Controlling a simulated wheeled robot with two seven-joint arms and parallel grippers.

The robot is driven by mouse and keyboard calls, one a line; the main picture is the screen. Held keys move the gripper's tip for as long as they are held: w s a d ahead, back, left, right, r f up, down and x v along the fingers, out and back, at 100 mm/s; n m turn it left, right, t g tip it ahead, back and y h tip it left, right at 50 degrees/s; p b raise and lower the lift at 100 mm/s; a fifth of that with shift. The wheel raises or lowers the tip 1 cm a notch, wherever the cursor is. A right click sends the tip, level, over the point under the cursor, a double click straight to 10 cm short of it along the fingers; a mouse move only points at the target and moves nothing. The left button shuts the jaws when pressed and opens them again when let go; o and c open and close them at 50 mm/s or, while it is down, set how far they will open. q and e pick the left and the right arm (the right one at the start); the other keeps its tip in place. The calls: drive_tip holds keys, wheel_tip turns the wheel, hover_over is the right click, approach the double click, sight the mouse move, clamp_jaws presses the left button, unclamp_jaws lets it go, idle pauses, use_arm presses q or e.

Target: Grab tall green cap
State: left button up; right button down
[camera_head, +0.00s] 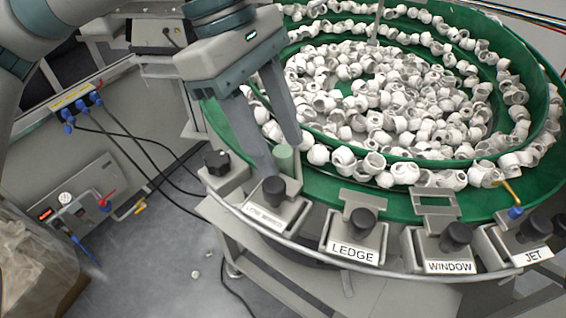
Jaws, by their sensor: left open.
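The tall green cap (284,158) is a pale green upright cylinder at the front left rim of the green bowl feeder (408,204). It stands just behind the leftmost labelled bracket (268,212). My left gripper (280,160) comes in from the upper left and points down, with its two fingers apart. The fingertips are at the cap, one on its left and one just above and behind it in the picture. I cannot tell whether either finger touches the cap. My right gripper is not in view.
White fittings (385,105) fill the bowl and line its spiral track. Brackets with black knobs, labelled LEDGE (353,250), WINDOW (450,267) and JET (532,255), stand along the front rim. A control panel (80,205) with cables is at left. The grey floor at lower left is mostly clear.

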sight(277, 148)
use_arm(q)
drive_tip(key=shift+c, duration=0.2)
drive_tip(key=c, duration=0.8)
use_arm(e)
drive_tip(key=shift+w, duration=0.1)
use_arm(q)
drive_tip(key=shift+r, duration=0.15)
drive_tip(key=shift+r, duration=0.2)
wheel_tip(277, 148, up, 9)
drive_tip(key=shift+r+b, duration=0.15)
drive_tip(key=shift+b, duration=0.45)
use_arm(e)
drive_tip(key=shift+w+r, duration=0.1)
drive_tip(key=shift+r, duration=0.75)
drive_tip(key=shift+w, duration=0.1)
